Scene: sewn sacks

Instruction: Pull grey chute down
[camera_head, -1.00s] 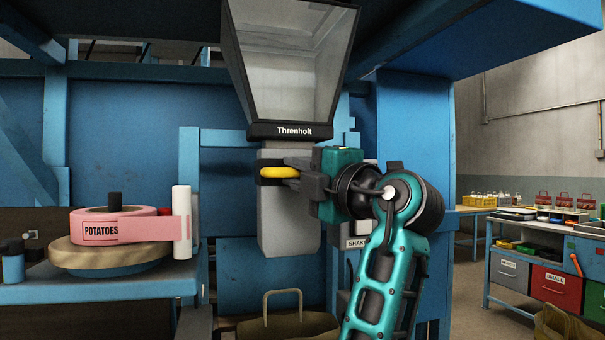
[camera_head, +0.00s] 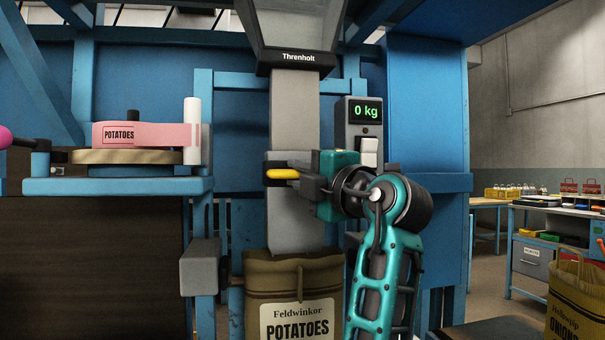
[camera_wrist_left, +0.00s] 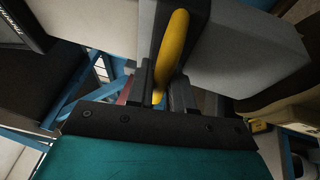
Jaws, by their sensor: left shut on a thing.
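The grey chute (camera_head: 294,225) hangs under the hopper marked Threnholt (camera_head: 298,58). Its lower sleeve reaches down to the mouth of a brown potato sack (camera_head: 264,288); I cannot tell how far inside its lower end is. A yellow handle (camera_head: 283,174) sits on a dark bracket on the chute. My left gripper (camera_head: 298,178) is shut on the yellow handle, coming from its right. In the left wrist view the yellow handle (camera_wrist_left: 172,50) lies between the fingers, with the grey chute (camera_wrist_left: 245,55) beside it. My right gripper is not in view.
A display reading 0 kg (camera_head: 366,111) is on the frame right of the chute. At left a blue shelf (camera_head: 120,186) holds a pink POTATOES tape roll (camera_head: 150,135) and a white roll (camera_head: 192,130). An onion sack (camera_head: 578,300) stands at lower right.

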